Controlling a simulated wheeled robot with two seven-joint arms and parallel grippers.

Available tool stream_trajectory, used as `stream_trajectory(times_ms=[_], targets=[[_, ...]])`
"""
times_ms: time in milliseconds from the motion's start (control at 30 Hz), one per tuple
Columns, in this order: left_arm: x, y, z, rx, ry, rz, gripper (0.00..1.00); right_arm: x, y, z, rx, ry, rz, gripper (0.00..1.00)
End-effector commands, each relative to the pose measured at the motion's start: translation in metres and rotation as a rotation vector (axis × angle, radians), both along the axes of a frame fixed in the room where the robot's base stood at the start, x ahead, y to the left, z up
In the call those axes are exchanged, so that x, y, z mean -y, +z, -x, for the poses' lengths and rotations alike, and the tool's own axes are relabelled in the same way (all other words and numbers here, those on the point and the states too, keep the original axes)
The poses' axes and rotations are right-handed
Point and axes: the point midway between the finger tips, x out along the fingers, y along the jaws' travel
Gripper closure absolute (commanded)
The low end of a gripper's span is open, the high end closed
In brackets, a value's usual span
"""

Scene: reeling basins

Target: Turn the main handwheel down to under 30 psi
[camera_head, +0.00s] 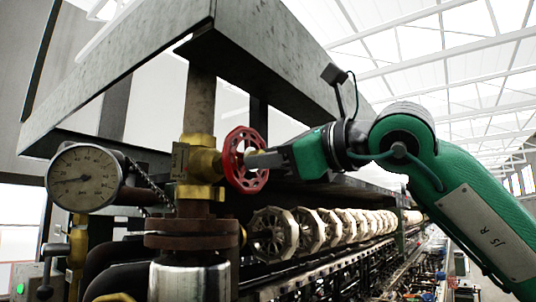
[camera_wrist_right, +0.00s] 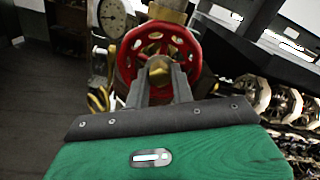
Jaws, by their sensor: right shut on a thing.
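The red handwheel (camera_head: 246,160) sits on a brass valve (camera_head: 201,160) on a vertical pipe, in the middle of the head view. It also shows in the right wrist view (camera_wrist_right: 133,46). My right gripper (camera_head: 256,159) reaches it from the right and is shut on the wheel's central hub. In the right wrist view its fingers (camera_wrist_right: 160,80) meet at the brass-coloured hub. The round pressure gauge (camera_head: 84,178) is left of the valve. Its dark needle points left; the numbers are too small to read surely. My left gripper is not in view.
A grey metal hood (camera_head: 270,55) hangs above the valve. A row of pale wooden reels (camera_head: 272,233) runs to the right below my right arm. A rusty flange (camera_head: 192,233) is under the valve.

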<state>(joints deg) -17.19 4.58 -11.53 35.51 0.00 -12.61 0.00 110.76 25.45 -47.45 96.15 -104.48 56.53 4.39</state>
Motion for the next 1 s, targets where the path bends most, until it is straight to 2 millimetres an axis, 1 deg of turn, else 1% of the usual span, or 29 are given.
stream_trajectory(times_ms=[300,433,567,767,800,833,867,1000], targets=[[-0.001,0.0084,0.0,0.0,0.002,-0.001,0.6,-0.0003,0.0012,0.0,0.303,0.0,0.22,0.99],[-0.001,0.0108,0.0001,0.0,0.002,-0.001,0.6,0.0,0.0009,0.0,0.406,0.0,0.295,0.99],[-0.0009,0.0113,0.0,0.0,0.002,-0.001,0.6,-0.0001,0.0,0.0001,0.453,0.0,0.33,0.99],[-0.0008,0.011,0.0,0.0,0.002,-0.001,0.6,-0.0003,-0.0005,0.0001,0.456,0.001,0.333,0.99],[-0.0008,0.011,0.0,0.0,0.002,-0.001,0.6,-0.0003,-0.0005,0.0001,0.456,0.001,0.333,0.68],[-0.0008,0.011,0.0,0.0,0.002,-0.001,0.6,-0.0003,-0.0005,0.0001,0.456,0.001,0.333,0.62],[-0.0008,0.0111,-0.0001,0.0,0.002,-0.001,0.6,-0.0003,-0.0005,0.0001,0.456,0.001,0.333,0.6],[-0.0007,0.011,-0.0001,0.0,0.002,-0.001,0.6,-0.0003,-0.0003,0.0,0.455,0.0,0.332,0.6]])
